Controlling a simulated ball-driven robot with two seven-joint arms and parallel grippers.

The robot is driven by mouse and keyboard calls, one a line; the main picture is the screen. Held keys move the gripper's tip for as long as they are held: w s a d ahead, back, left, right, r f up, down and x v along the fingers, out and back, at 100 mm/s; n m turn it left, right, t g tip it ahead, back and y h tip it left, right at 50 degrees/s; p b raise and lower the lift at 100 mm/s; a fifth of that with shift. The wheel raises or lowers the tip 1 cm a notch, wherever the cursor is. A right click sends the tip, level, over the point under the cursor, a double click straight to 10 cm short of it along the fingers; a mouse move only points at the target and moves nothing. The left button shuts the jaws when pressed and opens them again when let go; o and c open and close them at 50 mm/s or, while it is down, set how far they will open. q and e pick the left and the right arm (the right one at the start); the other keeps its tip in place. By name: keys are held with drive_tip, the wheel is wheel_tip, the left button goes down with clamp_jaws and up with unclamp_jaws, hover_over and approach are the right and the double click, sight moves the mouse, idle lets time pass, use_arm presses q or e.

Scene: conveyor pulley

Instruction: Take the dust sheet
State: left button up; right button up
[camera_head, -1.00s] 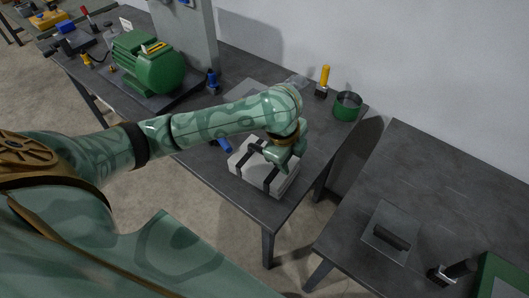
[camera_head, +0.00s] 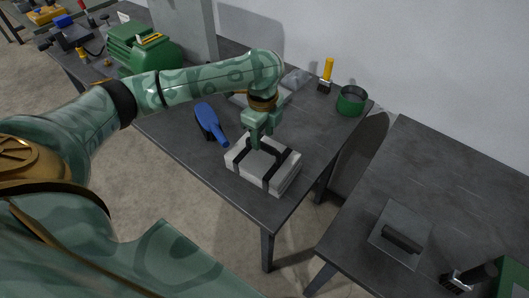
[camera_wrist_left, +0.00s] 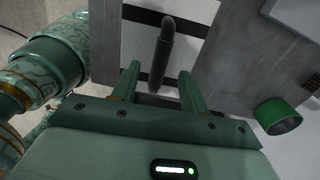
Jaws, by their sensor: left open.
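The dust sheet (camera_head: 282,160) appears to be the pale folded bundle with black straps, lying flat near the front end of the middle table. It also shows in the left wrist view (camera_wrist_left: 135,47), with dark straps and a black rod-like handle (camera_wrist_left: 163,50) running between and beyond my fingers. My left gripper (camera_head: 260,141) points down over the bundle's back edge. Its two fingers are apart in the wrist view (camera_wrist_left: 160,82), with nothing clearly pinched. I cannot tell whether the fingertips touch the bundle. My right gripper is not in view.
A blue-handled brush (camera_head: 207,118) lies left of the bundle. A yellow-handled brush (camera_head: 327,72) and a green round tin (camera_head: 351,101) stand toward the wall. A green motor (camera_head: 140,48) is farther back. A second table (camera_head: 455,180) is at right, across a gap.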

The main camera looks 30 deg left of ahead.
sight(263, 143)
use_arm(q)
wheel_tip(263, 143, down, 5)
drive_tip(key=b, duration=0.3)
drive_tip(key=shift+f, duration=0.2)
drive_tip(key=shift+r, duration=0.15)
clamp_jaws()
idle(0.9)
